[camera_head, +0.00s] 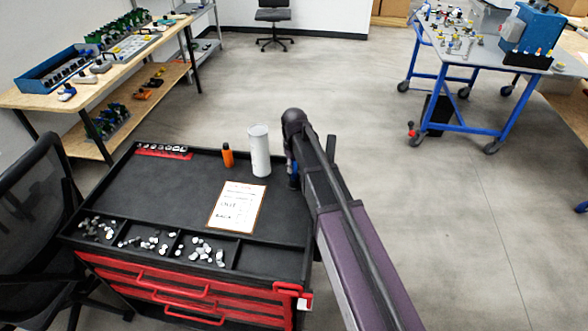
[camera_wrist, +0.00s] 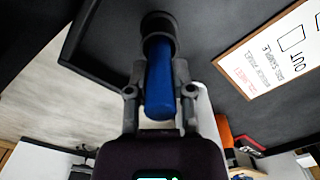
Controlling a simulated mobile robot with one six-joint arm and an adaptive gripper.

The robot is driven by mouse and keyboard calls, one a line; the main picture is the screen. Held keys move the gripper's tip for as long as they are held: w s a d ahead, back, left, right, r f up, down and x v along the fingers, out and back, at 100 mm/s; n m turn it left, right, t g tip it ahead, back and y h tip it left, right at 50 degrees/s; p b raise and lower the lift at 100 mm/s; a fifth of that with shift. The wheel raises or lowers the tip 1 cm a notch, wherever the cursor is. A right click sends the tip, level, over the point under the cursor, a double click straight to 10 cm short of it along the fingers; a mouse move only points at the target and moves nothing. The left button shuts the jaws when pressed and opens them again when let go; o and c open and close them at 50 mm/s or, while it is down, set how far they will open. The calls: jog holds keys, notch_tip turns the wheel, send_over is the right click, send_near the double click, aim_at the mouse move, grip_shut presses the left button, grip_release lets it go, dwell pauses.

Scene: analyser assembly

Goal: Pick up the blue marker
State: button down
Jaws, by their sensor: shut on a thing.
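The blue marker (camera_wrist: 160,82) is in the wrist view, between the two fingers of my gripper (camera_wrist: 159,92), which is shut on it. A dark round end piece (camera_wrist: 158,27) shows at its far end; I cannot tell whether this is its cap or a separate holder. In the head view my gripper (camera_head: 292,172) is at the right edge of the black cart top (camera_head: 150,190), right of the white cylinder. A little blue shows there; my arm hides most of it. I cannot tell whether the marker touches the cart.
On the cart stand a white cylinder (camera_head: 259,150) and an orange bottle (camera_head: 228,155). A printed sheet (camera_head: 237,206) lies near the middle. Small parts fill compartments (camera_head: 200,250) along the front. A black chair (camera_head: 40,210) is at left. The floor right of the cart is open.

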jog(key=shift+r, duration=0.15)
notch_tip(320, 180, up, 10)
jog(key=p, duration=1)
jog(key=shift+f, duration=0.2)
dwell(0.4)
